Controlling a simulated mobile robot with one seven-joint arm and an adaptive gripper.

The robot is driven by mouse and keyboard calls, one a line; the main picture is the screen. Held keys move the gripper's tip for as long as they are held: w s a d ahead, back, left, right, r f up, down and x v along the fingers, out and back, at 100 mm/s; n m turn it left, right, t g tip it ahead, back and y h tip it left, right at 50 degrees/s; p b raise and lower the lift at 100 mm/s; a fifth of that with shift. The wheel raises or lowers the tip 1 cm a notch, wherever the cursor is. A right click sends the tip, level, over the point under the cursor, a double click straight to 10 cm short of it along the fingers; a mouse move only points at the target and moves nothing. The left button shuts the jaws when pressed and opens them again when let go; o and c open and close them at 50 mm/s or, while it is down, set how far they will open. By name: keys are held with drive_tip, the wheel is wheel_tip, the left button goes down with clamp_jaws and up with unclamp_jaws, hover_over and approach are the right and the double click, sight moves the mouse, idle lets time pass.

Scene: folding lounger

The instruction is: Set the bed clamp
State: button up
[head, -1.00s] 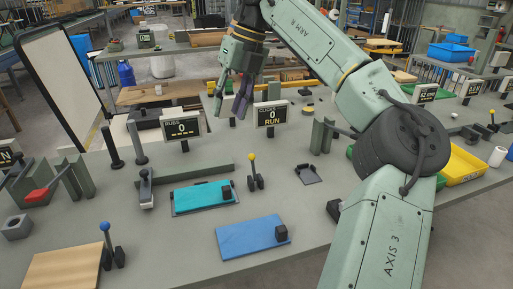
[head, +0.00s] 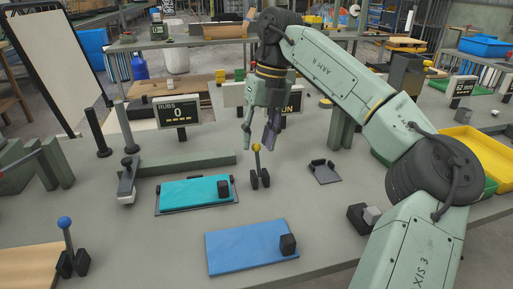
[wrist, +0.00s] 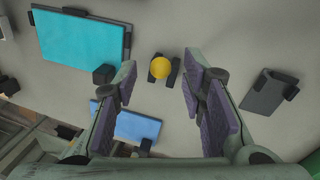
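A lever with a yellow ball knob (head: 257,148) stands between two dark posts on the bench, right of the teal plate (head: 195,191). My gripper (head: 258,143) is open and empty, pointing down just above and around the knob's height. In the wrist view, the yellow knob (wrist: 161,68) shows between the open fingertips (wrist: 160,78), with space on both sides; I cannot tell how far below them it lies. A second lever with a blue ball knob (head: 65,222) stands at the front left. Neither lever is labelled as the bed clamp in view.
A blue plate (head: 250,245) with a black block lies in front. A dark bracket (head: 324,172) lies right of the yellow lever. The RUBS display (head: 179,112) reads 0; another display behind my gripper is partly hidden. A yellow bin (head: 472,152) stands at the right.

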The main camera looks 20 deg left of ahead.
sight(258, 161)
drive_tip(key=shift+s+a+f, duration=0.1)
drive_tip(key=shift+f, duration=0.55)
drive_tip(key=shift+s+a+f, duration=0.1)
drive_tip(key=shift+f, duration=0.55)
drive_tip(key=shift+c, duration=0.4)
clamp_jaws()
